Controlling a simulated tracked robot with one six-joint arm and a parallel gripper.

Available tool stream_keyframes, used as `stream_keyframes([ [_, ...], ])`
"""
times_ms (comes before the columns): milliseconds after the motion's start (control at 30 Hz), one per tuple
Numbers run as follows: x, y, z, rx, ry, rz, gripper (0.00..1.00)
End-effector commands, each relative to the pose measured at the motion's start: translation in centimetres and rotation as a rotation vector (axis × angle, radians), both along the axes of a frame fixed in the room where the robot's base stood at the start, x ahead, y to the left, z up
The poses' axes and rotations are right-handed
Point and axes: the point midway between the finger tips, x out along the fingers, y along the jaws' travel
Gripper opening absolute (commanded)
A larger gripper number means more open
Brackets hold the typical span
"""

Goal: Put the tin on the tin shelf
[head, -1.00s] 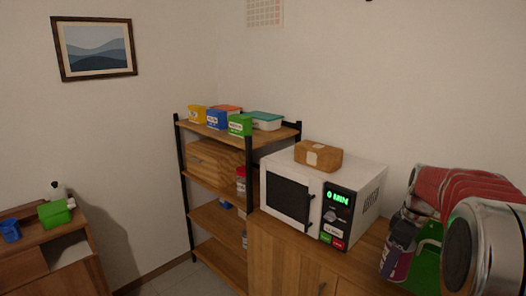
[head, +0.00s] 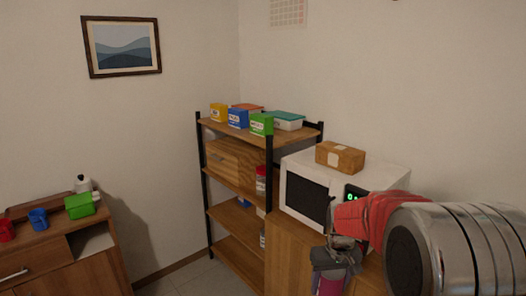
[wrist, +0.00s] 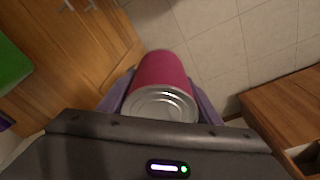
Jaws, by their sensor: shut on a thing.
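A magenta tin (wrist: 160,78) with a silver end (wrist: 160,104) is held between the purple fingers of my gripper (wrist: 160,100), which is shut on it. In the head view the tin (head: 330,284) shows partly below my gripper (head: 334,262), at the lower right in front of the cabinet and clear of any shelf. A wooden shelf unit (head: 238,213) with black posts stands in the corner, left of the tin. Its lower boards hold a red-and-white container (head: 260,180), partly hidden by a post. I cannot tell which board is the tin shelf.
Yellow, blue (head: 238,118) and green (head: 261,124) boxes and a teal-lidded container (head: 287,121) stand on the top board. A white microwave (head: 305,195) with a brown parcel (head: 340,157) sits on the wooden cabinet (head: 290,255). A low cabinet (head: 60,260) with cups stands left. Floor between is clear.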

Motion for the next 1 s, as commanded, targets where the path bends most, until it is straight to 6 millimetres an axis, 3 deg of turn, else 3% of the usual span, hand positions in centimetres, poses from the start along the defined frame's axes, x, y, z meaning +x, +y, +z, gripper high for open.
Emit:
stream_keyframes([
  [100,-0.1,2.0,-0.7,0.001,-0.002,-0.045,0.21],
  [300,-0.3,3.3,-1.3,0.0,-0.002,-0.087,0.21],
  [1000,-0.2,3.3,-1.4,0.0,-0.002,-0.09,0.21],
])
